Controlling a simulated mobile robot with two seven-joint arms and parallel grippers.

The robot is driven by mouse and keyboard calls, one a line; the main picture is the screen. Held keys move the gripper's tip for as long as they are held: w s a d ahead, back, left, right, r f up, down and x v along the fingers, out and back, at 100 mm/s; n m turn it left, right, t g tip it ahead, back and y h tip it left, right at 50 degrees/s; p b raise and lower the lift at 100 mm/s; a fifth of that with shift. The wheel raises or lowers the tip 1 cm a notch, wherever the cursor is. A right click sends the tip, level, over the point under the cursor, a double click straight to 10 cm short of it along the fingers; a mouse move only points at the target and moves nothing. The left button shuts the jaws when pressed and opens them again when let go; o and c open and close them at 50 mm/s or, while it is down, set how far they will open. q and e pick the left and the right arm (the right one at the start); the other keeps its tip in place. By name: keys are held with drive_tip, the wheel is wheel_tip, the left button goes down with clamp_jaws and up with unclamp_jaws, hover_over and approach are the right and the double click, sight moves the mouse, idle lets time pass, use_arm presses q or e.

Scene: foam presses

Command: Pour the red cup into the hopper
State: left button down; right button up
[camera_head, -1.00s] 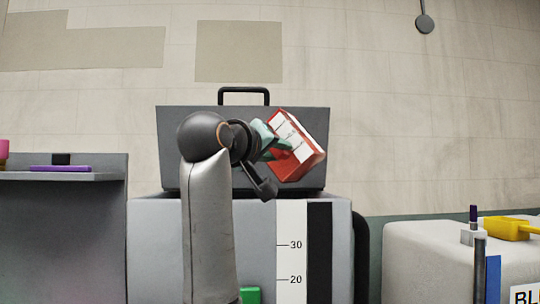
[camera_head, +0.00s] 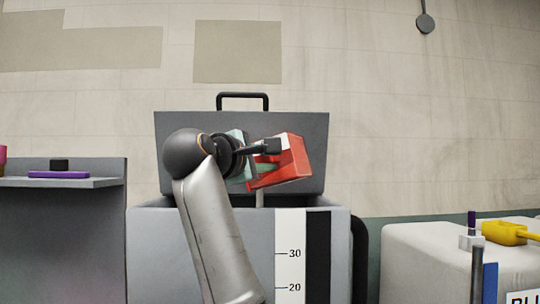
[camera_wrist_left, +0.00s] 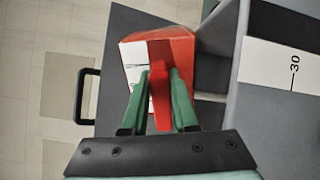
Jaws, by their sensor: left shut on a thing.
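The red cup (camera_head: 292,158) is box-shaped with a white marked panel. It is strongly tilted above the hopper (camera_head: 240,240), in front of its raised grey lid (camera_head: 318,135). My left gripper (camera_head: 264,163) is shut on the cup. In the left wrist view its green fingers (camera_wrist_left: 163,92) close on a red part of the cup (camera_wrist_left: 182,48). A thin pale streak (camera_head: 260,200) shows below the cup, at the hopper's opening; I cannot tell for sure that it is poured material. The inside of the cup and of the hopper are hidden. My right gripper is not in view.
The hopper front has a white scale (camera_head: 289,250) marked 20 and 30. A grey shelf (camera_head: 100,183) at left holds a purple item (camera_head: 58,175). A pale block (camera_head: 425,245) at right carries a yellow item (camera_head: 503,233).

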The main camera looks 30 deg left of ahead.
use_arm(q)
drive_tip(key=shift+a+r+n+p, duration=0.6)
drive_tip(key=shift+n+p, duration=0.25)
drive_tip(key=shift+n, duration=0.15)
drive_tip(key=shift+f, duration=0.1)
idle(0.6)
